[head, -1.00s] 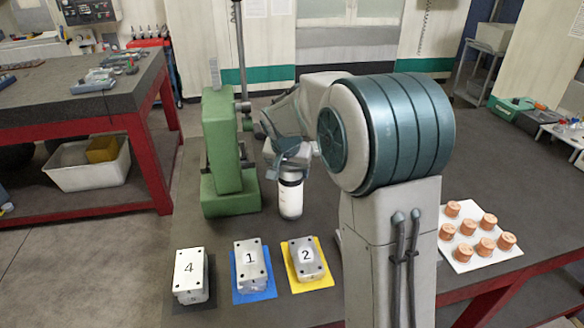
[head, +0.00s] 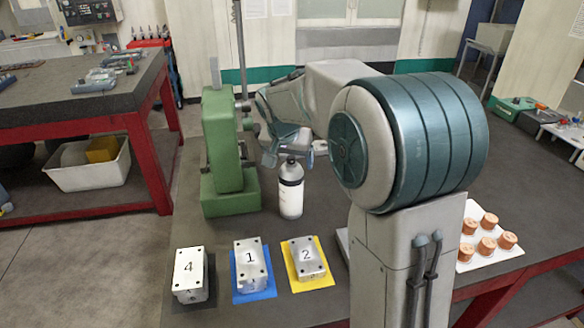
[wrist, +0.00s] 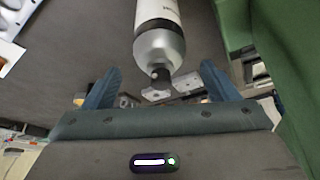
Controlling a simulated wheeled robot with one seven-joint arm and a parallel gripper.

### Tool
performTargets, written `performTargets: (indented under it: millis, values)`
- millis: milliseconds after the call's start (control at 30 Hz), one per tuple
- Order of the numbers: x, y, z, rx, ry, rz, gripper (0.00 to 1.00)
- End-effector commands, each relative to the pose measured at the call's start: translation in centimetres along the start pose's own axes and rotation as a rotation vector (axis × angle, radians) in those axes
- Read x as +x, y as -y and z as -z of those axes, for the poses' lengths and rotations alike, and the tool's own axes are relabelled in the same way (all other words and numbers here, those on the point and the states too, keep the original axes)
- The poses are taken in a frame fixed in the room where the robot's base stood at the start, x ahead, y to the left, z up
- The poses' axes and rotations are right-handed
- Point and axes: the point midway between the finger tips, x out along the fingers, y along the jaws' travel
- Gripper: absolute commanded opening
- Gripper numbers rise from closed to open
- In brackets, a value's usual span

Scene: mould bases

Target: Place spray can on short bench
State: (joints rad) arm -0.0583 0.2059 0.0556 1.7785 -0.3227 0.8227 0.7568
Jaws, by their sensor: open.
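The spray can (head: 290,192), white with a grey shoulder, stands upright on the dark bench (head: 375,235) in the head view, right of the green machine. My gripper (head: 290,151) is at the can's top, just behind or above it. In the wrist view the can (wrist: 158,22) appears with its nozzle end between my gripper's (wrist: 158,82) two blue fingers, with gaps on both sides. The jaws are open and hold nothing. Another dark bench with red legs (head: 60,110) stands at the left. I cannot tell which is the short bench.
A green machine (head: 222,150) stands close left of the can; its green side (wrist: 285,60) shows in the wrist view. Numbered metal blocks (head: 250,263) sit at the front. A white sheet with copper pieces (head: 487,246) lies right. Tools (head: 95,83) partly cover the left bench.

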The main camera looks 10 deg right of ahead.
Motion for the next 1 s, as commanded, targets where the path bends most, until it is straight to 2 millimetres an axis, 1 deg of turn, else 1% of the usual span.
performTargets:
  millis: [33,100,200,300,400,567,667,767,867,900,967,1000]
  values:
    - [-1.2,0.1,0.0,-0.001,-0.005,0.003,0.81]
    - [-2.7,0.1,0.0,-0.001,-0.005,0.003,0.81]
    - [-4.6,0.1,0.0,-0.001,-0.003,0.003,0.81]
    - [-6.0,0.1,0.0,-0.001,-0.002,0.002,0.81]
    - [-6.9,0.0,0.0,0.000,-0.001,0.001,0.81]
    - [-7.4,-0.1,-0.1,-0.003,0.001,0.000,0.81]
    - [-7.7,-1.0,-1.2,-0.025,0.010,0.004,0.81]
    - [-8.3,-2.9,-3.8,-0.078,0.031,0.013,0.81]
    - [-8.9,-5.6,-7.7,-0.153,0.062,0.032,0.81]
    - [-9.0,-6.7,-9.5,-0.187,0.074,0.041,0.81]
    - [-9.1,-8.2,-12.2,-0.234,0.092,0.058,0.81]
    - [-9.1,-9.1,-13.9,-0.266,0.103,0.069,0.81]
